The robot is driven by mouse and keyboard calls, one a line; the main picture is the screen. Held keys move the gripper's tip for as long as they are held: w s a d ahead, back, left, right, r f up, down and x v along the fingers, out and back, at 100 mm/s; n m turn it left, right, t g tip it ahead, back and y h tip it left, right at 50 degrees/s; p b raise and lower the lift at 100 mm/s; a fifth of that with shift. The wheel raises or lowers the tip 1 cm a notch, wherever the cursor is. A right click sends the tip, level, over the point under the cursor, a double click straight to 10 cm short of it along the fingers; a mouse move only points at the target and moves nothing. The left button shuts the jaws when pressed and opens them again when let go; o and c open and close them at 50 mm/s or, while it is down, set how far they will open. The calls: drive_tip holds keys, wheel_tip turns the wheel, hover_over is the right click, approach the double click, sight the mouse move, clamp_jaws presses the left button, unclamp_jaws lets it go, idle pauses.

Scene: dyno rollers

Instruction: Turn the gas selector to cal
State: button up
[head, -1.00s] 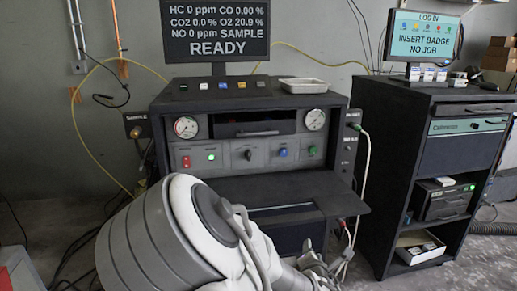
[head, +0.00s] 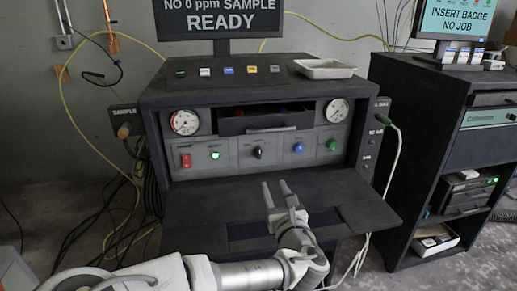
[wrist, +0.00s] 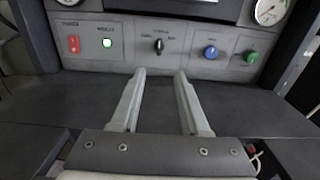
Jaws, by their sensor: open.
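The gas selector looks to be the small black knob (head: 258,152) in the middle of the grey front panel, between the green-lit button and the blue knob. It also shows in the wrist view (wrist: 159,45), its pointer near upright, with a label on each side too small to read surely. My gripper (head: 275,189) is open and empty above the dark shelf, in front of and below the knob. In the wrist view the two fingers (wrist: 159,73) point toward the panel, the knob lying beyond and between their tips, apart from them.
A red switch (head: 186,160), a green-lit button (head: 215,155), a blue knob (head: 298,147) and a green knob (head: 332,144) share the panel. The dark shelf (head: 350,205) juts out below. An open drawer (head: 262,122) sits above the knob. The monitor (head: 220,18) reads READY with SAMPLE.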

sight(260, 152)
drive_tip(key=b+x, duration=0.2)
drive_tip(key=x, duration=1.5)
drive_tip(key=shift+w+a+b, duration=0.1)
drive_tip(key=shift+w+b, duration=0.15)
drive_tip(key=shift+b, duration=0.05)
clamp_jaws()
